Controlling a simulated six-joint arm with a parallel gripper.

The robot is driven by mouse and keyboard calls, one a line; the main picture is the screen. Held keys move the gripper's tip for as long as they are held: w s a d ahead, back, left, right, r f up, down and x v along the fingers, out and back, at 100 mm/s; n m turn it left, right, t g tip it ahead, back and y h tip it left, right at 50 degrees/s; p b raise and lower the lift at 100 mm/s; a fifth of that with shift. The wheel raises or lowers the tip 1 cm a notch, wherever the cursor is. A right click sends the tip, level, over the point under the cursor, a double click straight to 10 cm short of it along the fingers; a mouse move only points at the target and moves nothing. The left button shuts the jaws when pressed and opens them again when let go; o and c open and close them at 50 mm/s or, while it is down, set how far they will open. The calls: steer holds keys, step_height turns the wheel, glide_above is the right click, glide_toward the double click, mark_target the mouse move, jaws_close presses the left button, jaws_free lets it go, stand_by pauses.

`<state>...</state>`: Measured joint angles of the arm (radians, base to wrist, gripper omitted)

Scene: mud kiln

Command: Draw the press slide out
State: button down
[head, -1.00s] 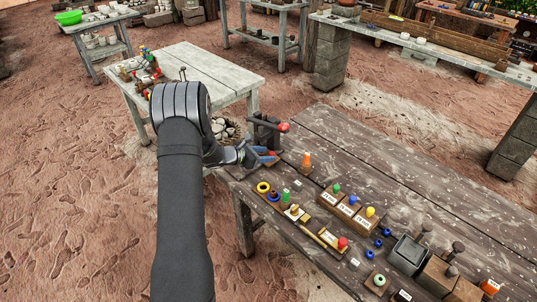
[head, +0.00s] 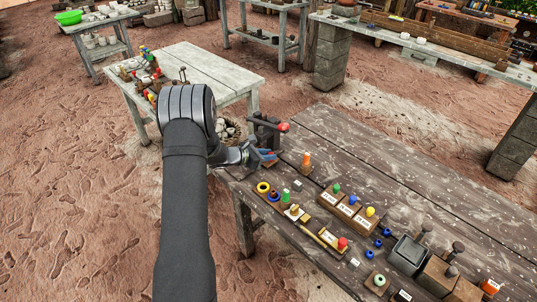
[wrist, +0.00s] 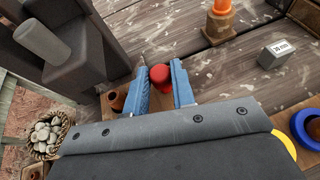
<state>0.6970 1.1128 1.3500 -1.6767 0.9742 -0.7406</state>
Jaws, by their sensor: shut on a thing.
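The dark grey press (head: 264,132) stands at the table's near-left corner, with a red-tipped lever. In the wrist view its grey body (wrist: 75,70) is at the upper left. A wooden slide (wrist: 110,103) shows beside the press's foot, partly covered by my gripper, with a round brown hollow in it. A red knob (wrist: 159,78) stands between my gripper's blue fingers. My gripper (wrist: 159,68) is shut on this knob, with a finger on each side. In the head view my gripper (head: 267,156) is low beside the press. How far the slide is out is hard to tell.
An orange-topped peg (head: 306,160) stands just right of my gripper. Rings and small blocks (head: 290,198), labelled blocks with coloured knobs (head: 349,205) and a dark box (head: 407,254) lie nearer. The table's back (head: 370,150) is clear. A stone-filled basket (wrist: 48,132) is below.

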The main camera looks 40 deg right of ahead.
steer(key=a, duration=1.1)
steer(key=shift+f, duration=0.1)
steer(key=c, duration=1.2)
jaws_free()
steer(key=v, duration=1.7)
steer(key=shift+a, duration=0.25)
steer(key=shift+d, duration=0.1)
steer(key=x, duration=1.7)
steer(key=shift+d, duration=0.45)
